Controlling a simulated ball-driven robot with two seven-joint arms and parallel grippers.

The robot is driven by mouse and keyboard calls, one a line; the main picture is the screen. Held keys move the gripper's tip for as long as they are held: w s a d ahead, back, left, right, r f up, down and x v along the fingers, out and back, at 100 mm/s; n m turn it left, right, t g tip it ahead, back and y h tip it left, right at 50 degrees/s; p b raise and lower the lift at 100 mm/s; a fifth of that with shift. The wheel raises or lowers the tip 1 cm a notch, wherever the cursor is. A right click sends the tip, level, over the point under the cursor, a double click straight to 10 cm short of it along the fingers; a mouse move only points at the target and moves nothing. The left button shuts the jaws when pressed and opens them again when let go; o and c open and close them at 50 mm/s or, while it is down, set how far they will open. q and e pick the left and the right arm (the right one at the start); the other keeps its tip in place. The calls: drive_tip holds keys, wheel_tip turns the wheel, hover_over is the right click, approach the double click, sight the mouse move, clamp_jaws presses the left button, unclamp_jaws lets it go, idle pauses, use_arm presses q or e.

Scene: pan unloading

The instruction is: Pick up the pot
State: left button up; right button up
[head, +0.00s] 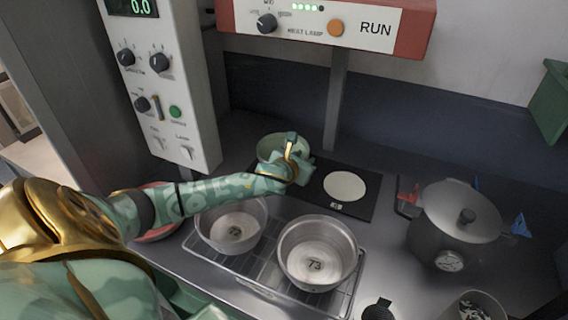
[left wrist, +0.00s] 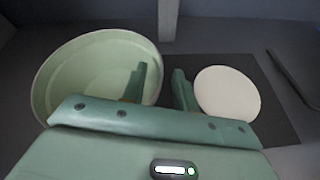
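A pale green round pot (head: 268,146) stands at the back of the counter, left of a black mat. It also fills the left side of the left wrist view (left wrist: 75,80). My left gripper (head: 292,148) is at the pot's right rim. In the left wrist view its two fingers (left wrist: 160,88) are apart, one over the inside of the pot and one outside the rim. Whether either finger touches the wall cannot be told. A grey lidded pot (head: 452,225) with a dial on its front stands at the right. My right gripper is not in view.
Two steel pans (head: 318,262) (head: 232,235) sit on a wire rack in front. The black mat (head: 357,203) holds a cream disc (head: 345,186). A post (head: 336,105) rises behind to the red heat lamp box (head: 400,35). A control panel (head: 180,80) stands at left.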

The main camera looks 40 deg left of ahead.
use_arm(q)
drive_tip(key=shift+w, duration=0.25)
drive_tip(key=shift+s, duration=0.1)
clamp_jaws()
drive_tip(key=shift+f, duration=0.1)
idle(1.1)
